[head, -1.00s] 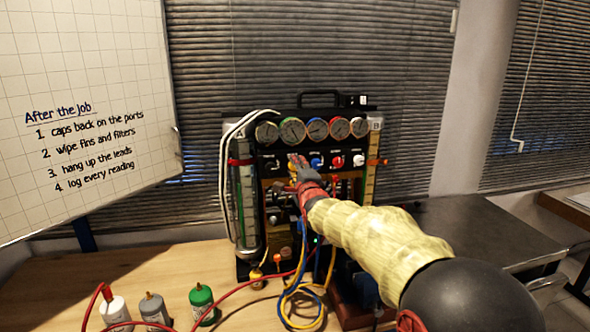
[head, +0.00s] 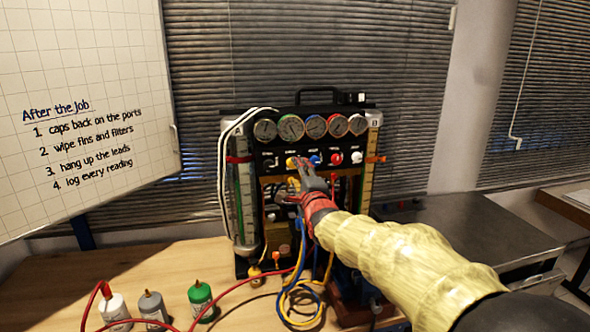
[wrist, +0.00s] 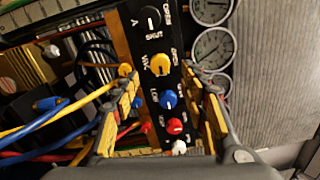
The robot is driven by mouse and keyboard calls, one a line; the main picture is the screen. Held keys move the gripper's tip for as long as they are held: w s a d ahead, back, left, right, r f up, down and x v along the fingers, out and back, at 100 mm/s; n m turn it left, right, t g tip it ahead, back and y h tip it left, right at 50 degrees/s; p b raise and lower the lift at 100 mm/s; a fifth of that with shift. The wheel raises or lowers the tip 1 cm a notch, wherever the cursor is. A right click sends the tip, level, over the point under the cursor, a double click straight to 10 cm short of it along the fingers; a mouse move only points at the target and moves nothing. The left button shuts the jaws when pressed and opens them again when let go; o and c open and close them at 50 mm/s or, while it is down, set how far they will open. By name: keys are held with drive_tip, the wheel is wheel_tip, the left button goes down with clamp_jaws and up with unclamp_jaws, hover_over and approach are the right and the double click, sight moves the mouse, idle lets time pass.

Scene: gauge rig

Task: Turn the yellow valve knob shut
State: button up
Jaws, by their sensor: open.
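The yellow valve knob (head: 291,162) is on the black panel of the gauge rig, left of a blue knob. In the wrist view the yellow knob (wrist: 160,65) shows whole, with lettering on both sides; I cannot tell where its pointer stands. My gripper (head: 303,166) is in front of the panel, just right of the yellow knob. In the wrist view my gripper (wrist: 160,74) is open and empty, one finger on each side of the knob row. The yellow knob appears between the fingertips, with no contact visible.
Black (wrist: 151,18), blue (wrist: 168,99), red (wrist: 175,126) and white knobs (wrist: 180,147) share the row. Gauges (head: 316,127) sit above. Blue and yellow hoses (head: 300,290) hang below. Bottles (head: 201,297) stand on the wooden bench at the left.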

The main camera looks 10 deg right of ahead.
drive_tip(key=shift+s, duration=2.75)
drive_tip(key=s+f+n+g, duration=0.2)
drive_tip(key=f+n+g, duration=0.15)
drive_tip(key=f, duration=0.35)
drive_tip(key=s+f+n+g, duration=0.2)
drive_tip(key=s+f+n, duration=0.15)
drive_tip(key=f, duration=0.25)
drive_tip(key=s+f+n+g, duration=0.3)
drive_tip(key=s+f+n, duration=0.2)
drive_tip(key=s, duration=0.3)
drive_tip(key=s+r+n+g+p, duration=0.1)
drive_tip(key=s+n+g, duration=0.3)
drive_tip(key=s, duration=2.4)
drive_tip(key=n, duration=0.4)
drive_tip(key=shift+s+r, duration=0.3)
